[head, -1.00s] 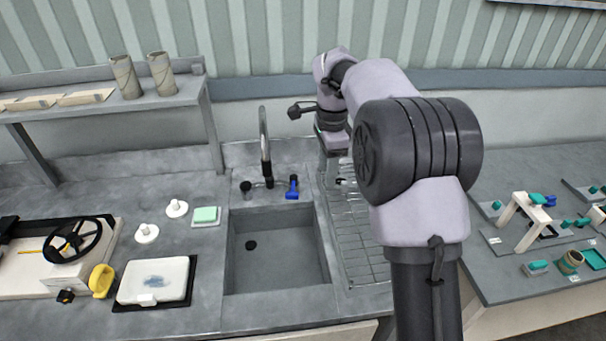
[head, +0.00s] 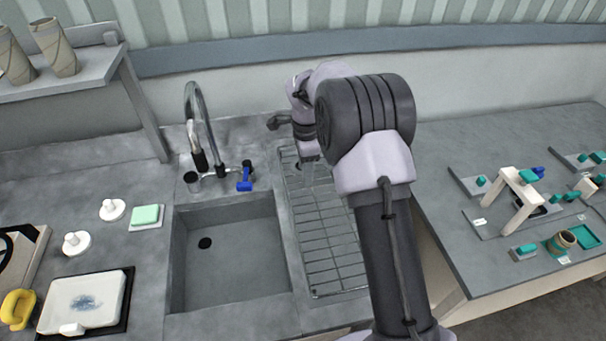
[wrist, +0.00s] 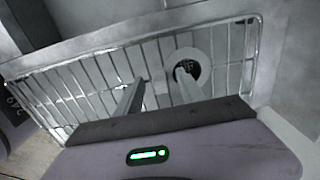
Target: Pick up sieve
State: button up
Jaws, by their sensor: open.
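A small round ring with a dark centre (wrist: 192,65), which looks like the sieve, lies on the wire drying rack (wrist: 232,62) in the wrist view. My gripper (wrist: 160,77) is open over the rack, its two fingers apart. The right finger overlaps the ring in the picture; whether it touches the ring I cannot tell. In the head view my gripper (head: 310,163) is over the far end of the rack (head: 327,235), partly hidden by my arm.
The sink (head: 230,250) lies left of the rack, with a tall tap (head: 196,120) and a blue-handled fitting (head: 245,180) behind it. A wall stands close behind the counter. A table (head: 480,150) with several fixtures stands at the right.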

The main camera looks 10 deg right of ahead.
grip_shut()
jog(key=shift+r, duration=0.15)
